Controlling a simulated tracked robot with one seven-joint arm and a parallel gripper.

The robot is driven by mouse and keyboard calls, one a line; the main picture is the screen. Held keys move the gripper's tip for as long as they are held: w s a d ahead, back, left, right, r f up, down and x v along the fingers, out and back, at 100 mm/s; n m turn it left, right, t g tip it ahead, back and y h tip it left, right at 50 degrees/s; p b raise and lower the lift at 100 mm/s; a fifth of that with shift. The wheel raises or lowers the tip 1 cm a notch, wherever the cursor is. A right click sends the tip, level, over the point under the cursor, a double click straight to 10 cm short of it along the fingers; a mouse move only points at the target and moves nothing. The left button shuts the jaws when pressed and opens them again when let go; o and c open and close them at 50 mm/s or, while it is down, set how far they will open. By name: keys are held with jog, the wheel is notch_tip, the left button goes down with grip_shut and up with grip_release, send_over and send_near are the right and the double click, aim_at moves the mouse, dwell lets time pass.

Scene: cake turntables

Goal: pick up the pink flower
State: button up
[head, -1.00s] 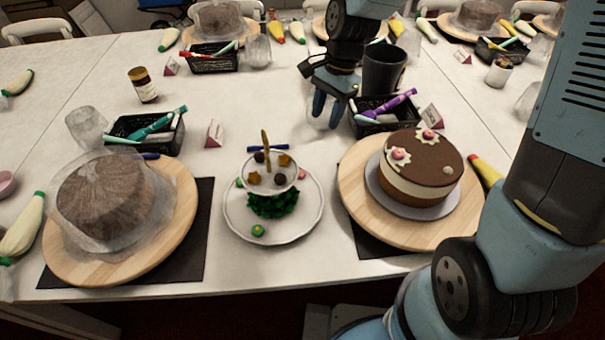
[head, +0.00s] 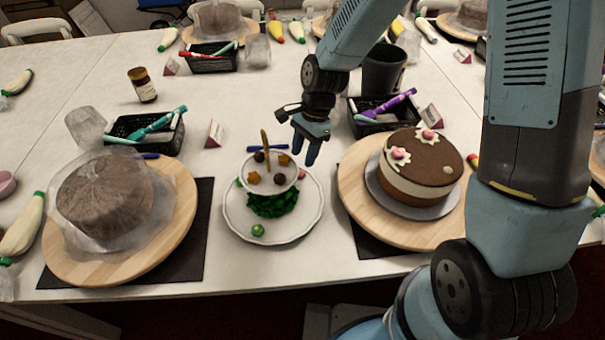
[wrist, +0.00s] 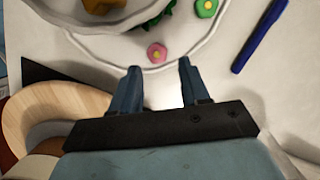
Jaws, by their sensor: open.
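The pink flower (wrist: 157,53) lies on the rim of the white plate (wrist: 185,47). In the wrist view it shows just beyond the two blue fingertips, centred between them, with nothing between the fingers. In the head view my gripper (head: 304,155) hangs above the plate's back right rim, beside the small upper tier (head: 285,184). My gripper is open and empty; it also shows in the wrist view (wrist: 160,66). A green flower (wrist: 206,8) lies on the same rim, to the right of the pink one.
A blue pen (wrist: 260,35) lies beside the plate. A chocolate cake (head: 422,150) stands on a wooden turntable (head: 360,205) to the right. A covered cake (head: 105,200) stands at the left. A black basket (head: 362,127) with pens is behind my gripper.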

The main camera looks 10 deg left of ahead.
aim_at(301, 171)
jog(key=shift+x, duration=2.65)
jog(key=shift+s+d, duration=0.1)
jog(key=shift+d, duration=0.1)
jog(key=shift+c, duration=0.3)
jog(key=c, duration=0.7)
jog(key=shift+c, duration=0.2)
